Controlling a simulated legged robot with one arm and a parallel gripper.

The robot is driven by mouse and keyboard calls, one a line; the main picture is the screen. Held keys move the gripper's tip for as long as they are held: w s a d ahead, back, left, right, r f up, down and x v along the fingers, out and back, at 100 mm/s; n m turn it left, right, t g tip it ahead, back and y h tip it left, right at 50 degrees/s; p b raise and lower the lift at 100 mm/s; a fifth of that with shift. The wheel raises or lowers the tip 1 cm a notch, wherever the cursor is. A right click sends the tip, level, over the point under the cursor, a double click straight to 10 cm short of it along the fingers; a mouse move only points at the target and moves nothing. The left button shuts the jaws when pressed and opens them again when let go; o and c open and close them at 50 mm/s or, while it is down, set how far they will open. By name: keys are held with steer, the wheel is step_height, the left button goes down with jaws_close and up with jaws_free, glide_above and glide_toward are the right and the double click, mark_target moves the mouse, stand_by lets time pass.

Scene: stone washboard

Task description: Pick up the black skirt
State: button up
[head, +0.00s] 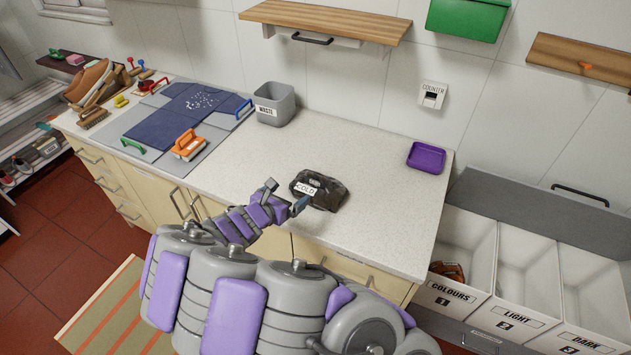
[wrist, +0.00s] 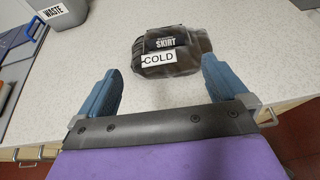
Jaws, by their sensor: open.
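The black skirt (head: 322,192) is a folded dark bundle on the speckled countertop, near its front edge. In the wrist view the skirt (wrist: 178,50) carries a "SKIRT" print and a white "COLD" label facing me. My gripper (head: 286,196) is at the left of the skirt in the head view, close to it. In the wrist view my gripper (wrist: 162,92) is open, with its two blue fingers apart and nothing between them. The skirt lies just beyond the fingertips, roughly centred between them.
A grey waste bin (head: 275,104) and a purple tray (head: 426,158) stand on the countertop (head: 390,215). Washboard, brushes and an orange-handled tool (head: 188,146) lie at the left. White bins labelled colours (head: 455,297), light (head: 508,318) and dark (head: 590,340) are at the right.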

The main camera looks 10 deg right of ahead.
steer(key=b, duration=0.2)
glide_toward(316, 177)
steer(key=x, duration=0.5)
steer(key=shift+a+f, duration=0.1)
steer(key=shift+f, duration=0.05)
steer(key=shift+w+d+f+b, duration=0.2)
steer(key=shift+w+d+b, duration=0.05)
steer(key=shift+w+b, duration=0.25)
steer(key=b+x, duration=0.1)
steer(key=x, duration=0.3)
steer(key=shift+s+d, duration=0.1)
steer(key=shift+s, duration=0.05)
steer(key=shift+w+d, duration=0.35)
steer(key=shift+d, duration=0.05)
steer(key=shift+a, duration=0.2)
steer(key=c, duration=1.3)
